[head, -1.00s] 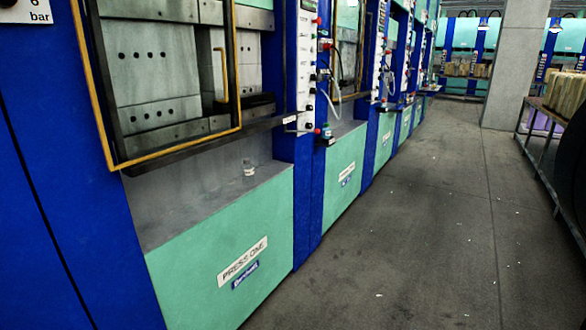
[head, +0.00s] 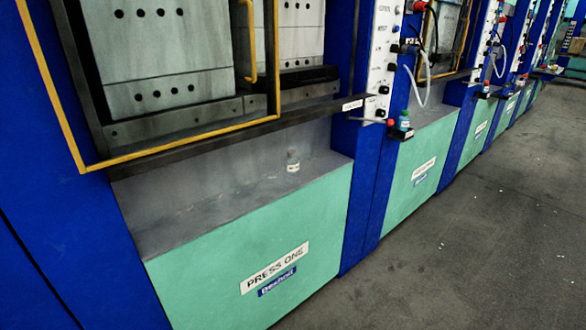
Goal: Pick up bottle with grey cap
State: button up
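A small clear bottle (head: 292,165) with a white label and a greyish cap stands upright on the grey ledge (head: 190,221) of the press marked PRESS ONE. It is near the back right part of that ledge. My gripper is not in the head view.
The yellow-edged press guard (head: 180,155) and its dark rail overhang the back of the ledge. A blue column with a control panel (head: 383,55) stands to the right. The grey floor (head: 450,240) at the right is clear apart from small scraps.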

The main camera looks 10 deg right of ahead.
aim_at(291, 162)
jog(key=i+l+u, duration=0.4)
jog(key=i, duration=0.3)
jog(key=i+l+u, duration=0.45)
jog(key=i+l, duration=0.15)
jog(key=l, duration=0.25)
